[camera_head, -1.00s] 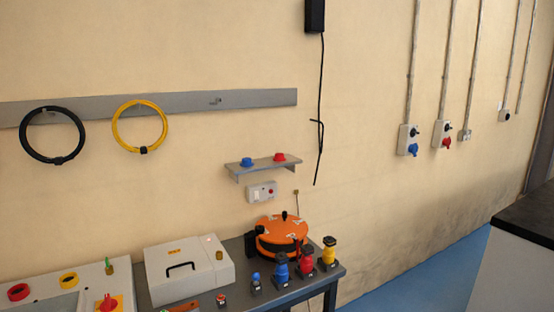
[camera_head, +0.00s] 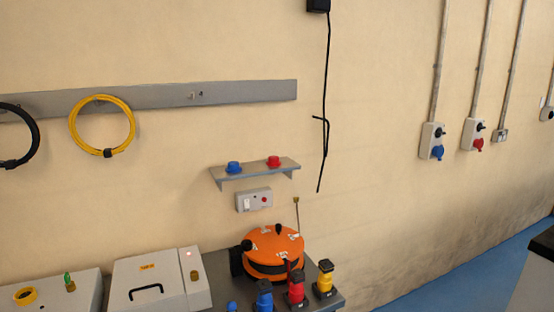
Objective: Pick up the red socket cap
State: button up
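The red socket cap (camera_head: 274,161) sits on a small grey wall shelf (camera_head: 256,173), towards its right end. A blue cap (camera_head: 233,168) sits on the same shelf to its left, apart from it. My gripper is not in view, so its state and its place relative to the cap do not show.
Below the shelf are a wall switch box (camera_head: 254,200) and a bench with an orange cable reel (camera_head: 274,252), blue, red (camera_head: 296,288) and yellow connectors, and a white case (camera_head: 160,283). A black cable (camera_head: 325,130) hangs right of the shelf. The wall in front of the shelf looks unobstructed.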

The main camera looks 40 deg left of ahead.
aim_at(274, 160)
jog(key=u, duration=0.1)
jog(key=i, duration=1.15)
jog(key=z, duration=0.2)
jog(key=k, duration=0.1)
jog(key=u, duration=2.35)
jog(key=k, duration=0.2)
jog(key=u, duration=1.85)
